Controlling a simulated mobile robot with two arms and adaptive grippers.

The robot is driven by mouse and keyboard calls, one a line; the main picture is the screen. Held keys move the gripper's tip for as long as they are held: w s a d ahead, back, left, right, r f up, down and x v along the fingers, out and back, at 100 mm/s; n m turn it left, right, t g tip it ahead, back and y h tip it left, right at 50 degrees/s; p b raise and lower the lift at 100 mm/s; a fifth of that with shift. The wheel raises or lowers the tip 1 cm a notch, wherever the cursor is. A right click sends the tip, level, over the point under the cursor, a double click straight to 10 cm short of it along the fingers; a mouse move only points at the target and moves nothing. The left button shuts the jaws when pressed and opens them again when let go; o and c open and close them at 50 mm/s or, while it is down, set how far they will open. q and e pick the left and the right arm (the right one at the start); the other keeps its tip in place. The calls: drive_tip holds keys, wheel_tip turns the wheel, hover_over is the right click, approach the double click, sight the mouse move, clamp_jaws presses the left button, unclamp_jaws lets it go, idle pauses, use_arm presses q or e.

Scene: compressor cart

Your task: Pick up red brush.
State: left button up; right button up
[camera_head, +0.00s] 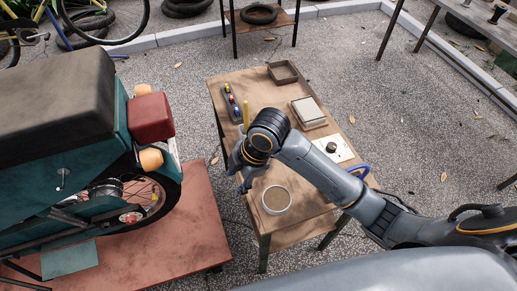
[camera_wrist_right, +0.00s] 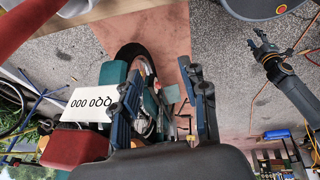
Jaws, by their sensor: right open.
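I cannot make out a red brush for certain in either view. A dark narrow holder (camera_head: 231,104) with small red and blue parts lies at the left edge of the wooden table (camera_head: 235,82), and an upright yellow item (camera_head: 246,112) stands beside it. My right gripper (camera_head: 243,184) hangs over the table's left edge, partly hidden by its own wrist. In the wrist view its fingers (camera_wrist_right: 165,105) are spread, with nothing between them. What seems to be my left gripper (camera_wrist_right: 264,46) shows at the right of the wrist view; its jaws are too small to judge.
A round pale dish (camera_head: 276,200) sits near the table's front. A dark square tray (camera_head: 283,73), a pale box (camera_head: 309,112) and a white plate with a dark knob (camera_head: 332,149) are farther right. A teal motorcycle (camera_head: 122,120) stands on a red platform (camera_head: 190,235) at the left.

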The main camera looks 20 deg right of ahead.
drive_tip(key=w+d+r+n+h, duration=0.1)
drive_tip(key=w+d+r+n, duration=0.1)
drive_tip(key=w+r+n, duration=0.1)
drive_tip(key=w+d+r+n+g+h, duration=0.1)
drive_tip(key=w+d+r+n, duration=0.2)
drive_tip(key=r, duration=0.2)
drive_tip(key=w+d+r+n+h, duration=0.1)
drive_tip(key=w+d+r+n, duration=0.1)
drive_tip(key=w+r+n, duration=0.1)
drive_tip(key=shift+d+r+n+g+h, duration=0.15)
drive_tip(key=shift+d+r+n, duration=0.1)
drive_tip(key=shift+r, duration=0.25)
drive_tip(key=shift+d+r+n+g+h, duration=0.15)
drive_tip(key=shift+r+n, duration=0.1)
drive_tip(key=shift+r, duration=0.2)
drive_tip(key=shift+f, duration=0.1)
drive_tip(key=f, duration=0.4)
drive_tip(key=f+p, duration=0.1)
drive_tip(key=f, duration=0.3)
drive_tip(key=f+p, duration=0.1)
drive_tip(key=f, duration=0.3)
drive_tip(key=shift+s+d+f, duration=0.15)
drive_tip(key=shift+d+f, duration=0.1)
drive_tip(key=shift+d, duration=0.15)
drive_tip(key=shift+f, duration=0.4)
drive_tip(key=shift+c, duration=0.2)
clamp_jaws()
